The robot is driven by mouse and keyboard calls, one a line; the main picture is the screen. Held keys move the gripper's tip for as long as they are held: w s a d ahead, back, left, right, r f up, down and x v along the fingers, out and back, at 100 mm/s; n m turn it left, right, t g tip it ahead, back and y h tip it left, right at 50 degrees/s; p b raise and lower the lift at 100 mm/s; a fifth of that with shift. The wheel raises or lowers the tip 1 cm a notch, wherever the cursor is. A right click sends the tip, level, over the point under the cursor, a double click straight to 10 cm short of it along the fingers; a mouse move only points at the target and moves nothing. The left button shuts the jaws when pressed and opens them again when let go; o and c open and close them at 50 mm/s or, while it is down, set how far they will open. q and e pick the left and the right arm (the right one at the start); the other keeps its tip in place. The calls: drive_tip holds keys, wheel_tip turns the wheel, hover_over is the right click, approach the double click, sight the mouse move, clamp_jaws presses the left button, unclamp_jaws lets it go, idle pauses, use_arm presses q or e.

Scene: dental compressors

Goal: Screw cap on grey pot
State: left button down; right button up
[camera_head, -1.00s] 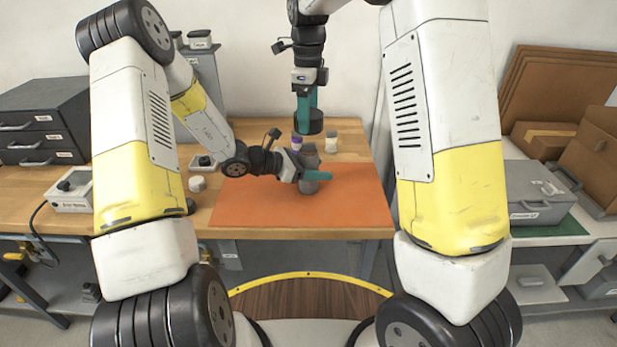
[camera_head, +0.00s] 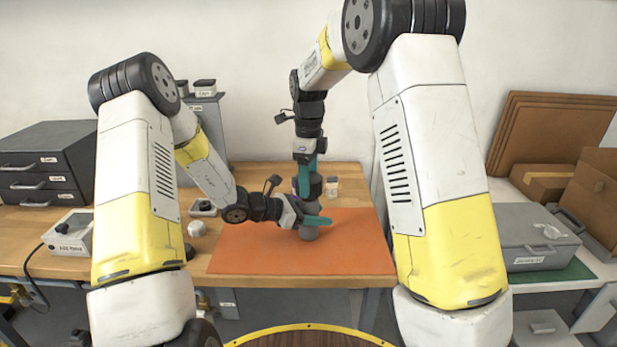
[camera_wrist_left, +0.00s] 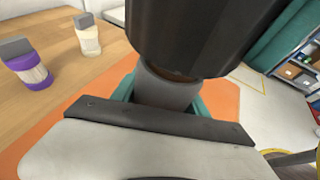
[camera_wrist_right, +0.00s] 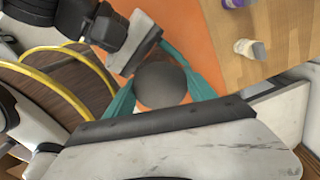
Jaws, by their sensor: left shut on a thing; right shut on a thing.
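The grey pot (camera_head: 309,234) stands upright on the orange mat (camera_head: 250,250). My left gripper (camera_head: 312,221) is shut around its upper body, and the pot's grey side (camera_wrist_left: 165,90) shows between the teal fingers in the left wrist view. My right gripper (camera_head: 311,178) points straight down and is shut on the black cap (camera_head: 315,188). The cap (camera_wrist_left: 200,35) sits directly over the pot's mouth in the left wrist view; I cannot tell whether it touches the rim. Its round dark top (camera_wrist_right: 161,84) shows between the fingers in the right wrist view.
A purple-banded jar (camera_wrist_left: 32,70) and a cream jar (camera_wrist_left: 88,36) with grey lids stand on the wooden bench behind the mat. A white round item (camera_head: 196,229) lies left of the mat. The mat's front and right are clear.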

idle(0.4)
drive_tip(key=shift+f, duration=0.85)
drive_tip(key=shift+f, duration=0.55)
